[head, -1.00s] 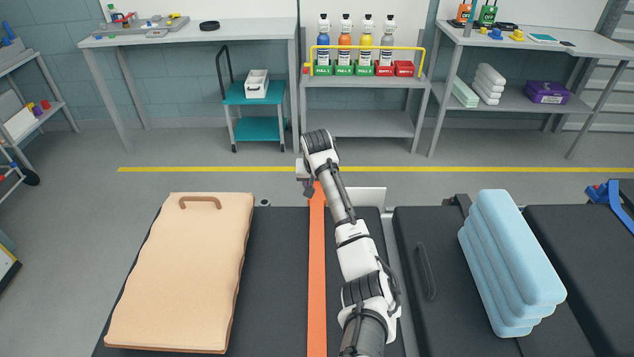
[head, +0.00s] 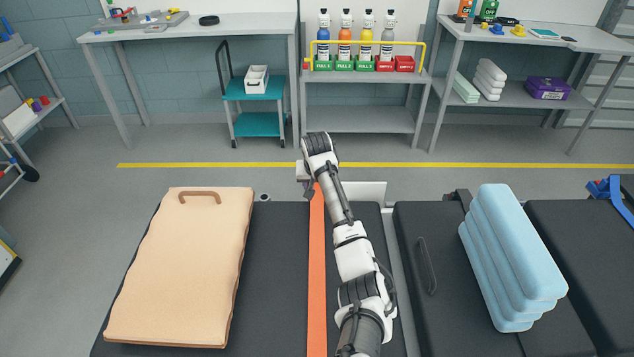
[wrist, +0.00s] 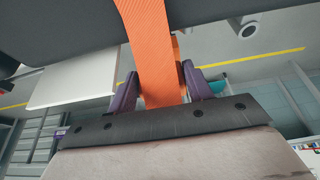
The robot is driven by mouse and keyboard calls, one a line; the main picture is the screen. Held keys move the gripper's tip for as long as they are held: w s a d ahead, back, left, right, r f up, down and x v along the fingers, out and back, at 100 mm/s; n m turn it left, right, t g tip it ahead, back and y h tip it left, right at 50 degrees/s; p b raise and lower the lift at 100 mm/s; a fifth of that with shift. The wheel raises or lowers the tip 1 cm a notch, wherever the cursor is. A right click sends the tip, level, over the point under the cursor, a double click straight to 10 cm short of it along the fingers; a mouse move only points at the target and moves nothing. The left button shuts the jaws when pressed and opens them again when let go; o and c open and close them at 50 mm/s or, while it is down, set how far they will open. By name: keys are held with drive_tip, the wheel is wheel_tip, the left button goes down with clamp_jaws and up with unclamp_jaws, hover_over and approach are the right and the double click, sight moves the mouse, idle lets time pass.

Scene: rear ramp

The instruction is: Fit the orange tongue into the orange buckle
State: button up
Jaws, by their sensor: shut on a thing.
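The orange strap (head: 316,270) runs along the dark bench toward its far edge, beside my arm. In the wrist view the strap (wrist: 150,35) comes down from the top to my gripper (wrist: 160,88). The purple fingers are shut on its orange end, the tongue (wrist: 163,90), one finger on each side. The tongue's tip is hidden by the dark gripper body. My gripper in the head view (head: 308,188) hangs at the far edge of the bench, largely hidden behind the wrist. I cannot make out the orange buckle in either view.
A beige padded board (head: 180,270) lies left of the strap. A stack of light-blue pads (head: 512,258) lies on the right. A white panel (head: 365,193) stands at the bench's far edge, close to my arm. Open floor lies beyond, before the benches and teal cart (head: 256,124).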

drive_tip(key=shift+f, duration=0.4)
drive_tip(key=o, duration=1.1)
drive_tip(key=b+v, duration=0.2)
drive_tip(key=v, duration=1.1)
drive_tip(key=shift+s+r, duration=0.2)
drive_tip(key=shift+r, duration=0.1)
